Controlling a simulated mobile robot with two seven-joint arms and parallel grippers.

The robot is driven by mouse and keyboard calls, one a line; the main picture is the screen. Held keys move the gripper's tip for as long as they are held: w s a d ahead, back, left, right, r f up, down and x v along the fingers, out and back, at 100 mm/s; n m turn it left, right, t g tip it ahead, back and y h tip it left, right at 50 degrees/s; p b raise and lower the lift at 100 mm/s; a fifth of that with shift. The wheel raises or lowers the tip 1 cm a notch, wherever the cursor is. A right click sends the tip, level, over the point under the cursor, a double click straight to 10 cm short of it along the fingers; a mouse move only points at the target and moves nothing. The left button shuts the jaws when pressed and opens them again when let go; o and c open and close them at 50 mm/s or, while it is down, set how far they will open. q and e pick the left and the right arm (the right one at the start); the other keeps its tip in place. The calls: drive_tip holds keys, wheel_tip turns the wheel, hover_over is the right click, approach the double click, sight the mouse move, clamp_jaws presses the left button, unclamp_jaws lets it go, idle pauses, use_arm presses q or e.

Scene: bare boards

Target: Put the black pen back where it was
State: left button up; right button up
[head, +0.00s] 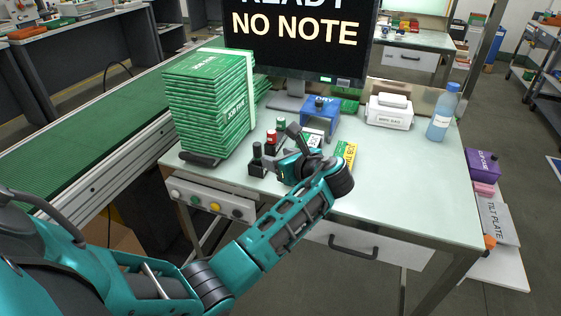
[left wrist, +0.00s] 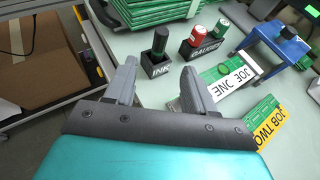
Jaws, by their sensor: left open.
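A dark, thick cylinder (left wrist: 160,41), possibly the black pen, stands upright in a black holder marked INK (left wrist: 158,64). In the head view the small black holder (head: 257,168) is at the front of the table, left of my left gripper (head: 283,150). In the left wrist view my left gripper (left wrist: 160,88) is open, nothing is between its fingers, and the INK holder lies beyond the fingertips. A red-topped cylinder (left wrist: 196,33) and a green-topped one (left wrist: 221,22) stand in a second black holder (left wrist: 204,52). My right gripper is not in view.
A tall stack of green JOB FIVE boards (head: 208,105) stands left of the holders. A blue stand (head: 319,119), a JOB TWO card (left wrist: 272,135) and a JOB ONE card (left wrist: 233,77) lie to the right. A water bottle (head: 442,115) stands far right. The table's front right is clear.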

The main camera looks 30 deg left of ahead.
use_arm(q)
drive_tip(key=s+d+f+n+t+h, duration=0.2)
drive_tip(key=s+d+f+n+h, duration=0.15)
drive_tip(key=f, duration=0.45)
drive_tip(key=s+d+f+n+t+h, duration=0.1)
drive_tip(key=s+d+f+n+h, duration=0.3)
drive_tip(key=f, duration=0.4)
drive_tip(key=s+d+n+t+h, duration=0.1)
drive_tip(key=s+d+n+h, duration=0.2)
drive_tip(key=s+n, duration=0.3)
drive_tip(key=s+d+n+t+h, duration=0.1)
drive_tip(key=s+d+n+h, duration=0.3)
drive_tip(key=s, duration=0.4)
drive_tip(key=shift+s+d+f+n+t, duration=0.25)
drive_tip(key=shift+d+f+n+t, duration=0.2)
drive_tip(key=shift+n, duration=0.8)
